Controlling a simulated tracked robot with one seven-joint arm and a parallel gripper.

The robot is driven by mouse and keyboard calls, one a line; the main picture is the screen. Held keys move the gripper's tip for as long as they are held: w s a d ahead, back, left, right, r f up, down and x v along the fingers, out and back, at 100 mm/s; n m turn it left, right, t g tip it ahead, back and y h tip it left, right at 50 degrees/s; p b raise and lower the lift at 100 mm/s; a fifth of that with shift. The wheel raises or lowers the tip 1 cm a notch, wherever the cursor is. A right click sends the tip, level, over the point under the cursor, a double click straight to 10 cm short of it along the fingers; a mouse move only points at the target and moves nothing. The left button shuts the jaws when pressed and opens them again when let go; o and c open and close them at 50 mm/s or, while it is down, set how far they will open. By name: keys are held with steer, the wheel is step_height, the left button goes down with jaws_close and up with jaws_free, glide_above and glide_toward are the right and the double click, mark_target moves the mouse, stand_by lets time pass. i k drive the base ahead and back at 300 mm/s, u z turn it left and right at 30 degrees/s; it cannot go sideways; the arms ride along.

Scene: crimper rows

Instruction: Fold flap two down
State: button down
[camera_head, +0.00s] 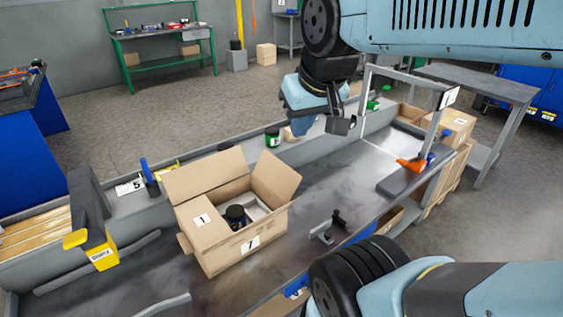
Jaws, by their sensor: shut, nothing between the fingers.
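An open cardboard box (225,254) stands on the grey bench, with a printed label on its front side. A flap marked 1 (200,228) is at its left front; I cannot tell exactly how far it is folded. A back flap (205,173) stands up and a right flap (277,178) stands up, leaning outward. I cannot read a number 2 on any flap. A dark-lidded item and a pale item show inside. My gripper (341,126) is shut and empty, above and to the right of the box, apart from it. Its fingertips are small and dark.
A yellow and grey tool (95,244) stands left of the box. A black clamp (328,228) is on the bench to the right. A grey frame (401,78) rises at the bench's right end, near an orange tool (411,163). The bench between box and frame is largely clear.

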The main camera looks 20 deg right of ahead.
mark_target(282, 181)
steer(key=u, duration=1.1)
steer(key=k, duration=1.65)
steer(key=z, duration=1.2)
steer(key=i, duration=1.65)
